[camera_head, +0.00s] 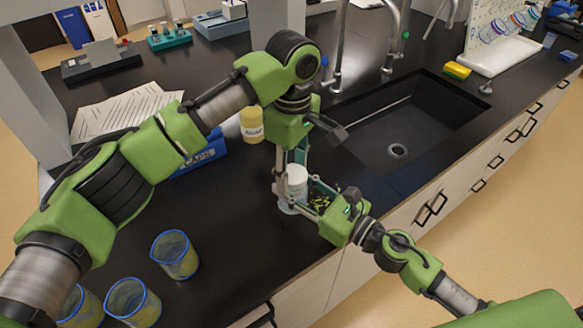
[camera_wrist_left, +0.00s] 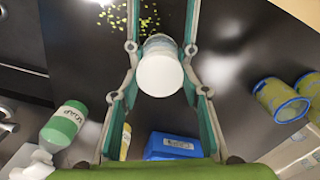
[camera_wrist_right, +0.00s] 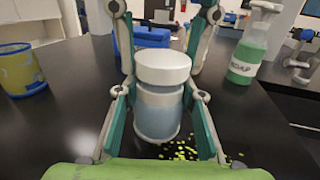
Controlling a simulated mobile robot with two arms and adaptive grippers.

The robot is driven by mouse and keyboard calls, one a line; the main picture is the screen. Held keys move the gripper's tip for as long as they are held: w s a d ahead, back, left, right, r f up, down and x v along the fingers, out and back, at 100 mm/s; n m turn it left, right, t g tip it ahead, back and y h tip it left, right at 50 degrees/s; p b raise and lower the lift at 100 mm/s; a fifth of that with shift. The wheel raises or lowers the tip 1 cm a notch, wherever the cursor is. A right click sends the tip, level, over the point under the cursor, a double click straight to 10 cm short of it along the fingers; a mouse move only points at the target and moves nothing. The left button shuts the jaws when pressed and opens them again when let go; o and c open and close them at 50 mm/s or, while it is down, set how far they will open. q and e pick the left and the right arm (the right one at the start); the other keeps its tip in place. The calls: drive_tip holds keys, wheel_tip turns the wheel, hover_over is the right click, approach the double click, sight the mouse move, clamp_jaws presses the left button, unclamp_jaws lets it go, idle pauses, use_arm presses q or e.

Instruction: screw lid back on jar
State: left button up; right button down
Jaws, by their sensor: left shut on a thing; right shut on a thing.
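The clear jar (camera_wrist_right: 157,115) stands upright on the black counter, with the white lid (camera_wrist_right: 163,68) resting level on its top; I cannot tell how far it is threaded. In the head view the lid (camera_head: 297,175) and jar (camera_head: 290,207) are partly hidden by my grippers. My left gripper (camera_head: 291,168) reaches down from above and is shut on the lid, which shows between its fingers in the left wrist view (camera_wrist_left: 160,76). My right gripper (camera_head: 302,199) comes in low from the right and is shut around the jar body.
Yellow-green bits (camera_head: 322,202) lie scattered beside the jar. Several blue-rimmed cups (camera_head: 175,256) stand at the front left. The sink (camera_head: 420,120) lies at the back right.

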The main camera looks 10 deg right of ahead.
use_arm(q)
drive_tip(key=shift+s+a+f, duration=0.1)
drive_tip(key=shift+a+f, duration=0.05)
drive_tip(key=shift+f, duration=0.75)
idle(0.8)
drive_tip(key=shift+r, duration=0.1)
drive_tip(key=shift+r, duration=0.35)
drive_tip(key=shift+r, duration=0.55)
drive_tip(key=shift+f, duration=0.55)
idle(0.9)
drive_tip(key=shift+f, duration=0.5)
drive_tip(key=o, duration=0.5)
drive_tip(key=shift+r, duration=0.1)
idle(0.5)
